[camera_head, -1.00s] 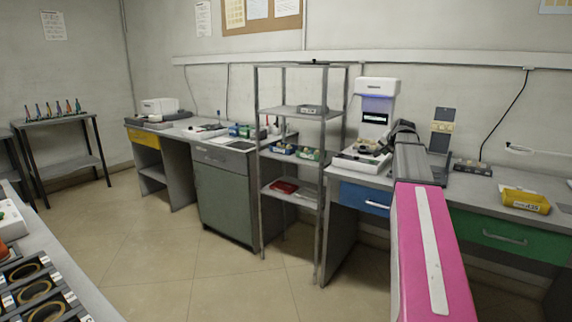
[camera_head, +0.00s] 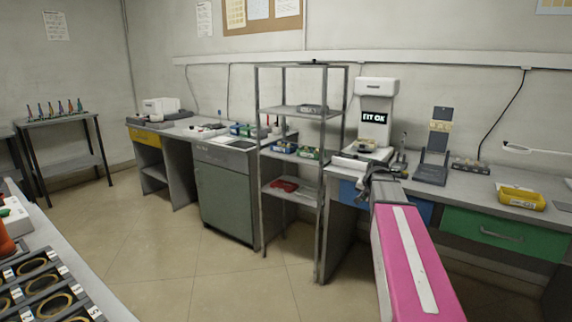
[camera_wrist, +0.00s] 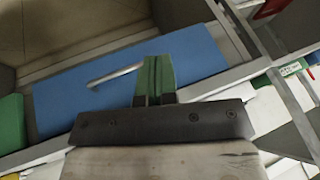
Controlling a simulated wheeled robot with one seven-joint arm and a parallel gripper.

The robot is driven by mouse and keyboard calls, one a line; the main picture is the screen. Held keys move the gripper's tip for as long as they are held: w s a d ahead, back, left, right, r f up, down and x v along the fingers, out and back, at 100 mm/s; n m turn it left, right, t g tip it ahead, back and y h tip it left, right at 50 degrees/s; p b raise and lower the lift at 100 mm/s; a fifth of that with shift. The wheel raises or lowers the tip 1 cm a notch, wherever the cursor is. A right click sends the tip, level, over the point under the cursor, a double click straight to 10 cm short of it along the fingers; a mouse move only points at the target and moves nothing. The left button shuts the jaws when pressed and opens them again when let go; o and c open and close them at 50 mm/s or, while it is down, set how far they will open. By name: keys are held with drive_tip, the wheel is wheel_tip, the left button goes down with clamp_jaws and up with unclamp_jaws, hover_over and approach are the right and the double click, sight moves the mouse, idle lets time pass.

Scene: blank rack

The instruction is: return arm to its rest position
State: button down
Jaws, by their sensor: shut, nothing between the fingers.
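My arm, with its pink link, reaches forward from the lower right of the head view. My gripper (camera_head: 368,178) is in front of the bench edge, by the white machine (camera_head: 375,92) with a dark screen that reads "FIT OK". In the wrist view my gripper (camera_wrist: 155,60) shows two green fingertips together, with nothing held between them. Behind the fingers is the blue drawer front (camera_wrist: 120,90) with a silver handle. The exact gap between the gripper and the drawer is hard to tell.
A grey metal rack (camera_head: 322,190) stands just left of the gripper. A yellow bin (camera_head: 521,198) and a dark grey stand (camera_head: 433,165) are on the bench to the right. At lower left is a table (camera_head: 85,255) with a ring tray (camera_head: 48,290). The floor between is clear.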

drive_tip(key=s+a+f+n+g, duration=0.3)
drive_tip(key=s+a+f, duration=0.3)
drive_tip(key=s+f, duration=0.4)
drive_tip(key=s+a+f+n+g, duration=0.2)
drive_tip(key=s+a+f, duration=0.5)
drive_tip(key=s+f, duration=0.4)
drive_tip(key=s+g, duration=0.1)
drive_tip(key=s, duration=0.3)
drive_tip(key=shift+s+a+n+h, duration=0.25)
drive_tip(key=shift+n+h, duration=0.15)
